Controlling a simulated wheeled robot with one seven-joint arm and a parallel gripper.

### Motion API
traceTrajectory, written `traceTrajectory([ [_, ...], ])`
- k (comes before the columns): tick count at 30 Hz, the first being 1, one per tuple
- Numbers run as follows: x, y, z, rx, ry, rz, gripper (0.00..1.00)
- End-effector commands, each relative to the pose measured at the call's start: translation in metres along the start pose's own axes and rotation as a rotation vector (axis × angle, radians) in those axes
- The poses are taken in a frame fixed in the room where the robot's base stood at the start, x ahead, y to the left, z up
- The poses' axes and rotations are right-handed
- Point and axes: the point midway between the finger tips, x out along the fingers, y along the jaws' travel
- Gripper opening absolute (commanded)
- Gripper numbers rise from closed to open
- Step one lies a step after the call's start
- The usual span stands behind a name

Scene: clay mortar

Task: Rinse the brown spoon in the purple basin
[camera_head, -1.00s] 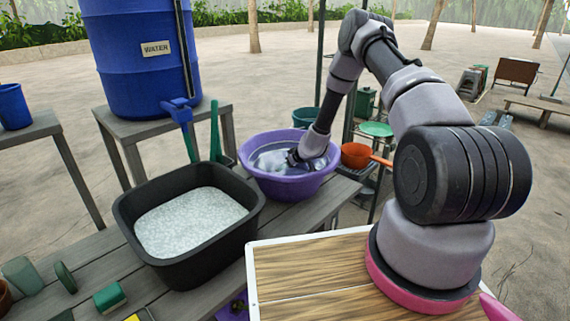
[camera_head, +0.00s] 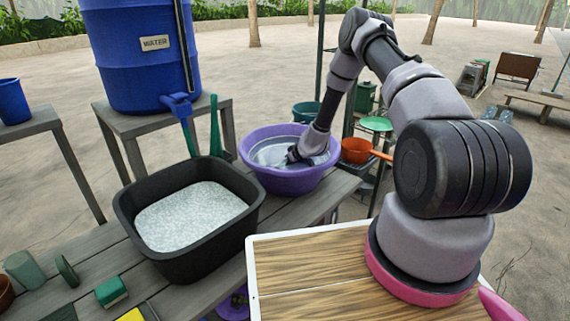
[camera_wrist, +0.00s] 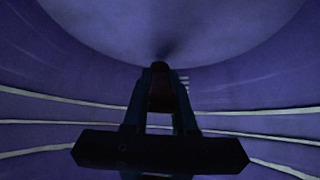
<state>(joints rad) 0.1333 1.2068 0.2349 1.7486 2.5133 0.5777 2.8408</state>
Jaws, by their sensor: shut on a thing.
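The purple basin (camera_head: 285,182) stands on the grey slatted bench, with water in it. In the wrist view my gripper (camera_wrist: 160,92) is shut on a dark reddish-brown piece (camera_wrist: 160,100), which I take to be the brown spoon. Most of the spoon is hidden by the fingers and the dark picture. The basin's purple wall (camera_wrist: 60,110) with pale lines surrounds the gripper there.
A black tub (camera_head: 205,250) of white foamy water stands left of the basin. A blue water barrel (camera_head: 135,70) with a tap is behind it. An orange pan (camera_head: 355,150) is right of the basin. Sponges and blocks (camera_head: 111,291) lie at the front left.

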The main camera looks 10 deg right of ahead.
Motion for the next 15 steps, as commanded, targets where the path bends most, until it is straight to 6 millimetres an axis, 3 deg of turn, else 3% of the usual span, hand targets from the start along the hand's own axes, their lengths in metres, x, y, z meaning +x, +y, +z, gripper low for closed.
traceTrajectory([
  [15, -0.0003, -0.0048, -0.0042, -0.001, 0.0, -0.001, 0.0],
])
